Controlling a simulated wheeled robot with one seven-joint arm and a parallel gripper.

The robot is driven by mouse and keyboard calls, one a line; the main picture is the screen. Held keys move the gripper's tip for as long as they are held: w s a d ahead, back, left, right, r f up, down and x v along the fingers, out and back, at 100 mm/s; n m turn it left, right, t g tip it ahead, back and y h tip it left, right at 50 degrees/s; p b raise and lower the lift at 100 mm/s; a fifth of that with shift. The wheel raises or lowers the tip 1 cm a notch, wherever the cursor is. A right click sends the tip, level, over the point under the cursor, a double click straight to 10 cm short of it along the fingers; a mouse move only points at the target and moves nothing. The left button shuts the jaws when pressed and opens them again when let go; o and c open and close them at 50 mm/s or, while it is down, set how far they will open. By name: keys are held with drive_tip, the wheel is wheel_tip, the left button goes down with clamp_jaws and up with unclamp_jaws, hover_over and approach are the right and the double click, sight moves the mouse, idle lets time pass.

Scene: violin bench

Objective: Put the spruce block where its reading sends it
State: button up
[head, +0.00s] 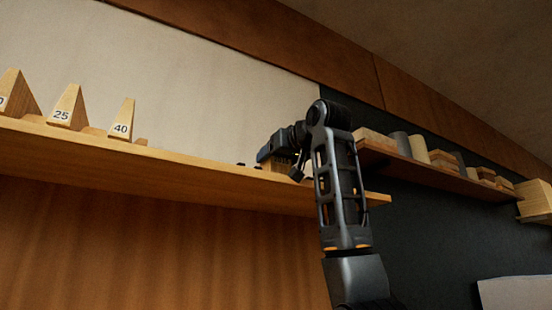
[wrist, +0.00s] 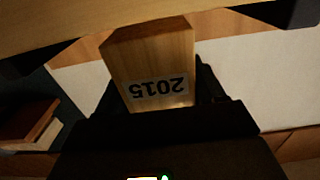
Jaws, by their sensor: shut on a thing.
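In the wrist view, my gripper (wrist: 157,82) is shut on a pale wooden block (wrist: 150,60). The block has a white label reading 2015, upside down in the picture. A dark finger stands on each side of it. In the head view, my gripper (head: 274,152) is at the right part of a long wooden shelf (head: 190,180), with the block mostly hidden there. I cannot tell whether the block touches the shelf. Wooden wedges stand on the shelf at left, one marked 25 (head: 66,108) and one marked 40 (head: 123,120). Another is cut off at the left edge, its label ending in 0.
A higher-right dark shelf (head: 440,172) holds several wooden pieces and grey and pale cylinders. A pale wooden box (head: 535,198) is at the far right edge. Small dark objects sit on the long shelf just left of my gripper.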

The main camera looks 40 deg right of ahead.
drive_tip(key=shift+f, duration=0.5)
drive_tip(key=o, duration=1.1)
drive_tip(key=shift+o, duration=0.2)
drive_tip(key=shift+r, duration=0.25)
drive_tip(key=b+v, duration=0.3)
drive_tip(key=v, duration=0.9)
drive_tip(key=shift+r, duration=0.45)
drive_tip(key=shift+s, duration=0.1)
